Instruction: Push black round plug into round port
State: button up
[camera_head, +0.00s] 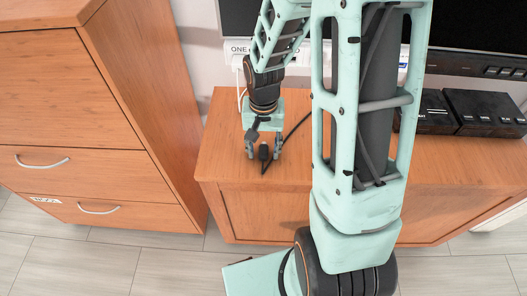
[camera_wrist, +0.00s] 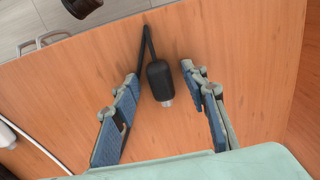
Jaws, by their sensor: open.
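The black plug (camera_wrist: 159,80) lies on the wooden cabinet top between my open fingers in the wrist view. Its pale metal tip points toward my palm, and its black cable leads away from the other end. My gripper (camera_wrist: 160,84) is open, with a finger on each side of the plug and a gap on both sides. In the head view my gripper (camera_head: 263,152) is low over the left part of the cabinet top, with the plug (camera_head: 263,152) between its fingers. I cannot make out the round port in either view.
The wooden cabinet (camera_head: 222,160) has free room left of my gripper. Black boxes (camera_head: 484,113) stand at its right, below a dark screen (camera_head: 480,25). A white strip marked "ONE" (camera_head: 237,47) is on the wall behind. A tall drawer unit (camera_head: 75,130) stands at the left.

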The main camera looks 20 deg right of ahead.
jog(key=shift+c, duration=0.5)
grip_shut()
jog(key=shift+r, duration=0.15)
jog(key=shift+r+p, duration=0.8)
jog(key=shift+r, duration=0.05)
jog(key=s+d+r+p, duration=0.9)
jog(key=s+r+p, duration=0.1)
jog(key=r, duration=0.1)
jog(key=shift+s+d, duration=0.2)
jog(key=shift+d, duration=0.05)
